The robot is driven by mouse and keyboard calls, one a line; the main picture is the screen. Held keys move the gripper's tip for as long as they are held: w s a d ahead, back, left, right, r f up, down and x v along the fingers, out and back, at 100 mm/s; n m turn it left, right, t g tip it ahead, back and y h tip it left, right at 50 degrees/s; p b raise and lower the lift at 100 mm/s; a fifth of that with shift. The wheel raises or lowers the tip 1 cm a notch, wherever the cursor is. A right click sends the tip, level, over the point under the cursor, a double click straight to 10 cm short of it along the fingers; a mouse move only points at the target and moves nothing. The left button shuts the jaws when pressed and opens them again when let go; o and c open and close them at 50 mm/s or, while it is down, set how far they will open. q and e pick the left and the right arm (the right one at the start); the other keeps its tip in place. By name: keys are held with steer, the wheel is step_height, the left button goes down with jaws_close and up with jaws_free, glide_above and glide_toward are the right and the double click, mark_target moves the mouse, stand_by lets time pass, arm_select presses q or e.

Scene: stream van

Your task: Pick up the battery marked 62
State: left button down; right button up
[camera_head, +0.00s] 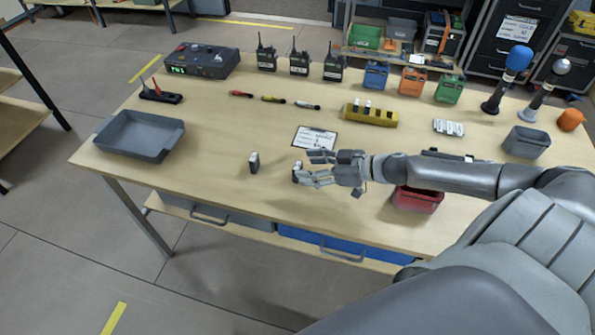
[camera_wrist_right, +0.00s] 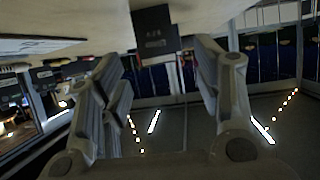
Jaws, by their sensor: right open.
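Two small dark batteries with pale faces stand on the wooden table (camera_head: 215,150). One battery (camera_head: 253,163) is to the left, apart from my gripper. The other battery (camera_head: 297,167) is just beyond the fingertips of my right gripper (camera_head: 313,169), partly hidden by them. My right gripper is open and empty, reaching left low over the table. In the right wrist view a dark battery (camera_wrist_right: 154,30) with small, unreadable marks sits between and beyond the open fingers (camera_wrist_right: 155,58). I cannot read 62 on either battery. My left gripper is out of view.
A paper on a clipboard (camera_head: 315,137) lies behind the gripper. A red bin (camera_head: 417,200) stands under my right forearm. A grey tray (camera_head: 140,135) is at the table's left. A yellow battery holder (camera_head: 370,115) and several radios stand farther back. The table's left front is clear.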

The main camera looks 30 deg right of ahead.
mark_target(300, 166)
steer(key=shift+p+x, duration=0.35)
steer(key=shift+x, duration=1.95)
steer(key=shift+f, duration=0.1)
steer(key=c, duration=1.1)
